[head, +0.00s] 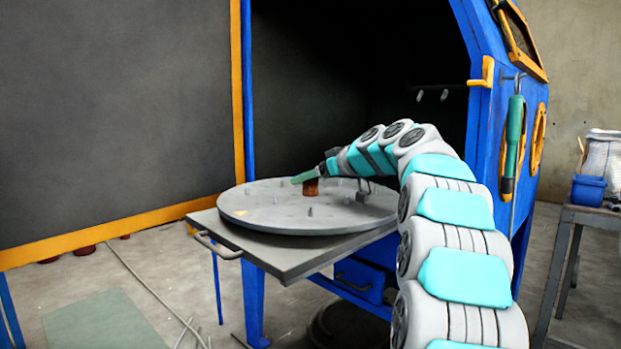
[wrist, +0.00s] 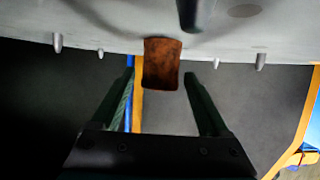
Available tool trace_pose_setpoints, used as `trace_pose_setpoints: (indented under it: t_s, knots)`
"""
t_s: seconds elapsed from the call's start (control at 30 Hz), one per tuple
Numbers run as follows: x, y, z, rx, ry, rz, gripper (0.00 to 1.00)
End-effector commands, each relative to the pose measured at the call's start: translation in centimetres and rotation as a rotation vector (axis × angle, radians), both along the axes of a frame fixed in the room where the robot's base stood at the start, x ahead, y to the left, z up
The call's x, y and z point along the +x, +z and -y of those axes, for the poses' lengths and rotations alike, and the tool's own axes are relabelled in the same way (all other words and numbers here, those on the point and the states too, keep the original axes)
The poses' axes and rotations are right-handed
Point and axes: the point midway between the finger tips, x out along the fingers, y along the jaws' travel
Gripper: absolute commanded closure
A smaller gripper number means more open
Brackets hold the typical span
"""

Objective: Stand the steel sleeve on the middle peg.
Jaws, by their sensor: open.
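The steel sleeve (head: 311,187) is a short, rusty brown cylinder standing on the grey round turntable (head: 255,213). In the wrist view the sleeve (wrist: 162,63) appears between the tips of my two green fingers, with a gap on either side. My gripper (head: 304,178) is open and reaches in level from the right, in front of the door opening. Short steel pegs stand on the turntable, one near its front (head: 309,211). I cannot tell which is the middle peg, nor whether a peg is inside the sleeve.
The turntable rests on a flat shelf (head: 290,266) with a handle, in front of the blue cabinet's dark opening. The open door (head: 110,110) stands at the left. More pegs (wrist: 57,42) flank the sleeve in the wrist view. A green-handled tool (head: 513,135) hangs at the right.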

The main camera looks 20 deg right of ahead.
Motion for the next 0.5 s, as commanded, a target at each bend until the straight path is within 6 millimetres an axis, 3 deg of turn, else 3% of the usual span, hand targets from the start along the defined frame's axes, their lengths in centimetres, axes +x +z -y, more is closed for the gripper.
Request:
trace_pose_setpoints:
  t_s: [0.17, 0.5]
  knots:
    - [-2.0, 1.0, 0.7, -0.001, -0.002, 0.006, 0.22]
    - [-7.9, 3.5, 2.9, 0.000, -0.001, 0.002, 0.22]
